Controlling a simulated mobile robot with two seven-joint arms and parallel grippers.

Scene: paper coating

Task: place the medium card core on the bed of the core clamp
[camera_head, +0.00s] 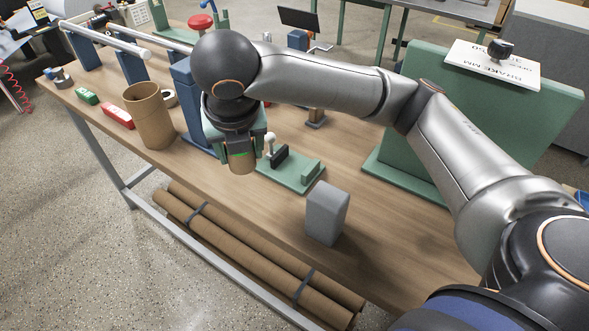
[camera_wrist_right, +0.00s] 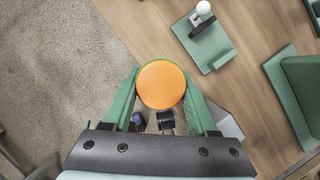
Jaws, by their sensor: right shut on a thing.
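My right gripper (camera_head: 240,148) is shut on a short brown card core (camera_head: 242,163), held upright with its lower end below the fingers. In the right wrist view the core's round orange end (camera_wrist_right: 161,84) sits between the two green fingers (camera_wrist_right: 160,100). The core clamp (camera_head: 296,180) is a green plate on the table with a dark block, a green block and a white-knobbed lever. It lies just right of the held core in the head view, and its plate also shows in the wrist view (camera_wrist_right: 214,62). The core is apart from it. My left gripper is not in view.
A wide card tube (camera_head: 150,115) stands at left, near red (camera_head: 117,117) and green (camera_head: 87,96) blocks. A grey block (camera_head: 327,213) stands near the table's front edge. A tall green panel (camera_head: 480,110) rises at right. Long tubes lie below the table (camera_head: 385,235).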

